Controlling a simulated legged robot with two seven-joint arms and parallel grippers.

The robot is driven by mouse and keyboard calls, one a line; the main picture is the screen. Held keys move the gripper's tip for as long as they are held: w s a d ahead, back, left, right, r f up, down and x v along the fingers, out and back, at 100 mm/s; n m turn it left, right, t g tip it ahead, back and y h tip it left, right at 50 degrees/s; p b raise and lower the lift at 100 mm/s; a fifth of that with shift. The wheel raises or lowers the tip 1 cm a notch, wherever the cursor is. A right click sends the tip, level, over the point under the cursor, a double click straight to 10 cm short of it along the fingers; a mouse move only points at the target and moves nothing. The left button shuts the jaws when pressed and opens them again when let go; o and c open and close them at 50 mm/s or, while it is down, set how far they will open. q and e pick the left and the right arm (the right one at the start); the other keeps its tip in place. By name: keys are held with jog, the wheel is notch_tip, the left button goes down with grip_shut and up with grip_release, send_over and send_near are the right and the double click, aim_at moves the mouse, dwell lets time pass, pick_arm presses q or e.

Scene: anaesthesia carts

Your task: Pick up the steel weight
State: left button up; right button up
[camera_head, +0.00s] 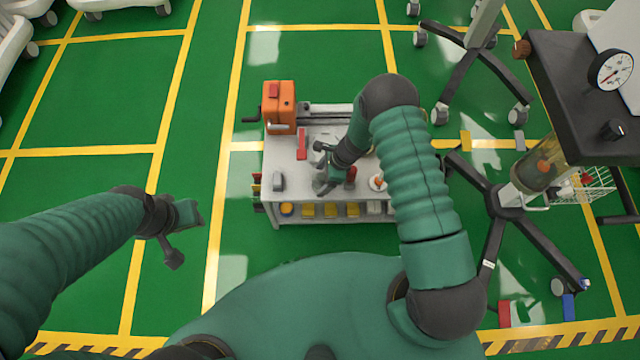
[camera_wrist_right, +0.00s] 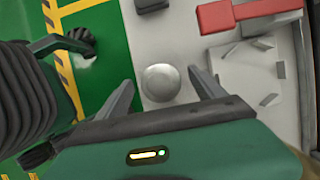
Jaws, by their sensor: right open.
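The steel weight (camera_wrist_right: 160,82) is a round, shiny grey piece on the light grey top of the workbench in the right wrist view. In the head view the weight (camera_head: 319,187) is mostly hidden by my right gripper. My right gripper (camera_head: 324,168) is over the bench top. In the wrist view its fingers (camera_wrist_right: 163,77) are apart, one on each side of the weight, with visible gaps. My left gripper (camera_head: 185,230) is left of the bench, above the green floor; its jaws are not clear.
The bench (camera_head: 285,157) carries an orange machine (camera_head: 279,105), a red bar (camera_head: 302,143) and a grey block (camera_head: 278,181). A dark cart (camera_head: 575,85) with a gauge (camera_head: 611,70) and splayed legs stands at right.

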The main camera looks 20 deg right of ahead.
jog(key=shift+x, duration=0.85)
jog(key=shift+d, duration=0.2)
jog(key=shift+c, duration=0.8)
jog(key=shift+r, duration=0.1)
grip_shut()
jog(key=shift+w+a, duration=0.1)
